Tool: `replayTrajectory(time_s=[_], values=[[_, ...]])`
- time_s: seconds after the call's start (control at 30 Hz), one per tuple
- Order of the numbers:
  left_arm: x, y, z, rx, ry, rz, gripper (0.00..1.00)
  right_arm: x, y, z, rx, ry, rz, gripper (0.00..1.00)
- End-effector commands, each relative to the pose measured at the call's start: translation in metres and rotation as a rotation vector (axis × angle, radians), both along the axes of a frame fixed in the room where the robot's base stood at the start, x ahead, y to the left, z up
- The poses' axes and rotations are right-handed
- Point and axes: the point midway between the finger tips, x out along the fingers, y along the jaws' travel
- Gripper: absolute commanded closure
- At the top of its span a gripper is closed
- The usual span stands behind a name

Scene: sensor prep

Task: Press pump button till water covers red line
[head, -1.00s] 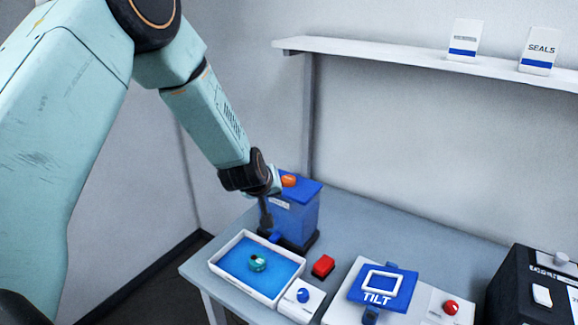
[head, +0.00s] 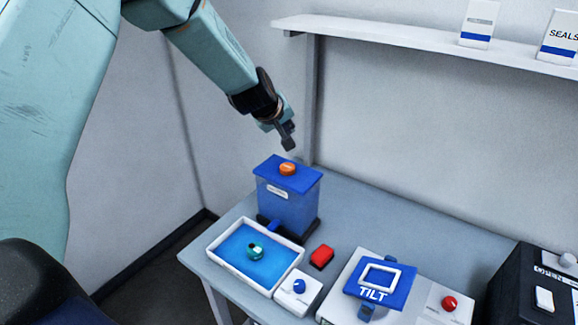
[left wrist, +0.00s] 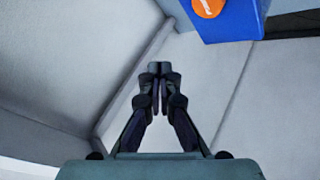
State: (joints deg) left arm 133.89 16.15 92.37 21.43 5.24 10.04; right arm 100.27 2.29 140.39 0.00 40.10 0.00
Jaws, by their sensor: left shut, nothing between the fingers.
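A blue tank (head: 290,208) with a flat blue lid stands on the table. A round orange button (head: 287,169) sits on the lid and also shows at the top of the left wrist view (left wrist: 207,6). A white tray (head: 209,258) in front of the tank holds blue water (head: 240,262) with a teal round piece (head: 255,250) in it. I cannot make out a red line. A white box with a blue knob (head: 299,286) stands by the tray. My left gripper (head: 290,146) is shut and empty, above the orange button and apart from it. My right gripper is out of view.
A red block (head: 322,257) lies right of the tray. Farther right are a blue TILT plate (head: 408,290), a red button (head: 449,303) and a black box (head: 520,290). A shelf (head: 400,46) with cards runs along the wall. The table behind the TILT plate is clear.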

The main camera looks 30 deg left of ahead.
Motion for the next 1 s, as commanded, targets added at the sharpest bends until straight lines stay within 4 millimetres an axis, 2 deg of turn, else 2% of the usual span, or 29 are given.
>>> replayTrajectory(time_s=[0.17,0.37,0.7,1.0], values=[[0.000,0.001,-0.009,0.002,0.002,0.000,1.00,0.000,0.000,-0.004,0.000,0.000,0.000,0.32],[0.002,0.001,-0.034,0.002,0.002,0.000,1.00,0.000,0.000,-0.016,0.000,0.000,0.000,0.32],[0.004,0.001,-0.070,0.002,0.000,0.000,1.00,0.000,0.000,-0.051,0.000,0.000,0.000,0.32],[0.004,0.001,-0.088,0.001,0.000,0.001,1.00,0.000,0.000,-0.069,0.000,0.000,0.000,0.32]])
